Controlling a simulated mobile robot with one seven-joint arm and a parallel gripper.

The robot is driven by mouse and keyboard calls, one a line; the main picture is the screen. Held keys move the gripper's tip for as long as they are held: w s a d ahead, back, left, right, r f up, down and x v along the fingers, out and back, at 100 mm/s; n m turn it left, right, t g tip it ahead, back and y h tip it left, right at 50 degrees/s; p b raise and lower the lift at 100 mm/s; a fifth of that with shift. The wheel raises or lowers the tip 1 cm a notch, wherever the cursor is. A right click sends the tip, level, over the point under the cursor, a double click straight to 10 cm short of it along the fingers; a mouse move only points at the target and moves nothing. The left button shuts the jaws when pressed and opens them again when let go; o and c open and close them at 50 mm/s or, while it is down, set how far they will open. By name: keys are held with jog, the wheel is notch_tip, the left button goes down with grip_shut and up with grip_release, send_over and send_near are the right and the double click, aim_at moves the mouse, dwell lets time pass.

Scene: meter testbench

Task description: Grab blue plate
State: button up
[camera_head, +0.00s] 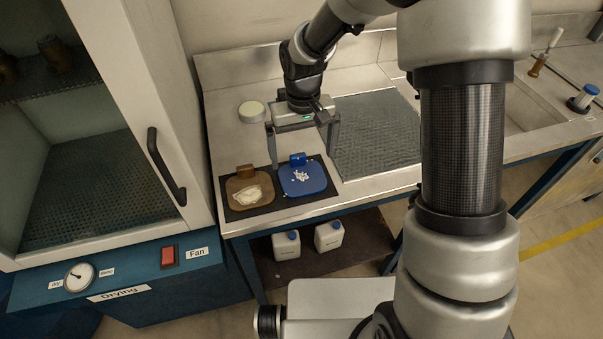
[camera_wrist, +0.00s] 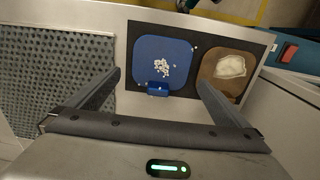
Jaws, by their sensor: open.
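The blue plate (camera_head: 311,184) lies flat on a black mat at the front of the steel bench, with small white pieces on it and a raised blue block at its back edge. In the wrist view the plate (camera_wrist: 178,45) is ahead of the fingers, with its block (camera_wrist: 158,89) nearest to them. My gripper (camera_head: 303,171) is open and empty, its two fingers pointing down around the back of the plates. In the wrist view the gripper's fingertips (camera_wrist: 158,78) stand widely apart on either side of the blue block. I cannot tell the exact height above the mat.
A brown plate (camera_head: 241,183) with a pale heap sits left of the blue one on the black mat (camera_head: 280,207). A perforated grey panel (camera_head: 378,135) lies to the right. A round pale item (camera_head: 252,111) stands behind. The drying cabinet (camera_head: 170,215) is close on the left.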

aim_at(302, 175)
jog(key=shift+f, duration=3.2)
jog(key=shift+c, duration=0.3)
jog(key=c, duration=1.1)
jog(key=shift+a+r, duration=0.1)
jog(key=shift+c, duration=1.1)
jog(key=shift+r, duration=0.15)
